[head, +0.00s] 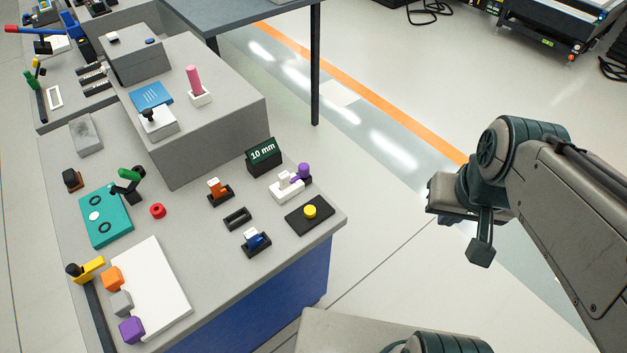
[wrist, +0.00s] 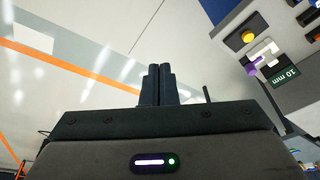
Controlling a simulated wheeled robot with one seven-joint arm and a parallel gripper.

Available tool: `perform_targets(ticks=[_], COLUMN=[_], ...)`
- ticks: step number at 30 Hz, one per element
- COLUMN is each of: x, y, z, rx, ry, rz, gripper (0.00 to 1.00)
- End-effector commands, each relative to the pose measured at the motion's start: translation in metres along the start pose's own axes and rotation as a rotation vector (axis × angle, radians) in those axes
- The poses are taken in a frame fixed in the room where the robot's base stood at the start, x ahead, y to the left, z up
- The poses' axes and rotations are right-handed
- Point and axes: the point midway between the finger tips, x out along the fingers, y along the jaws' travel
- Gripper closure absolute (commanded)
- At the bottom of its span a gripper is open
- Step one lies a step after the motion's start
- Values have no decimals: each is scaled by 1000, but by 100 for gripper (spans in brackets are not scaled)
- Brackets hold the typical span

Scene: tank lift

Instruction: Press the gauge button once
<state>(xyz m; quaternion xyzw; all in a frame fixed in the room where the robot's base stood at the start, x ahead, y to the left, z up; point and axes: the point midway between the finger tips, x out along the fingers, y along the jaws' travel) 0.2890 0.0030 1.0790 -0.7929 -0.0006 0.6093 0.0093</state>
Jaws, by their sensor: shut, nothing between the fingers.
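A yellow round button (head: 309,211) sits on a flat black pad (head: 324,209) near the right corner of the grey bench. Beside it stands a white gauge-like piece (head: 287,190) with a purple knob (head: 303,171). A dark sign (head: 263,152) behind them reads "10 mm". In the wrist view the button (wrist: 247,37) is at the upper right. My gripper (wrist: 158,70) is shut and empty, its fingers together in the picture's middle. It is off the bench, over open floor to the right of the button, touching nothing. In the head view its fingertips are hard to make out.
A blue part (head: 256,240), a black slotted holder (head: 237,217) and an orange part (head: 217,188) lie left of the button. A grey raised block (head: 235,125) stands behind. A dark table (head: 240,14) is farther back. The floor between gripper and bench is clear.

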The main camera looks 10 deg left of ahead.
Motion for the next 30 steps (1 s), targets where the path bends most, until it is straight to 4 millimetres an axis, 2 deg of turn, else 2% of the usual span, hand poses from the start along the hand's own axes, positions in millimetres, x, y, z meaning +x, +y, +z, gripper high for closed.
perform_targets(ticks=[4,8,14,18,21,25,30], x=[14,35,73,104,126,151,168], y=[-22,-63,-136,-181,-207,-230,-243], z=[-7,-20,-46,-64,-75,-85,-91], rx=[166,491,1123,1572,1857,2141,2333], ry=[-54,-175,-464,-683,-817,-944,-1026], rz=[-88,-217,-332,-315,-266,-193,-132], gripper=[100,100,100,100,100,100,100])
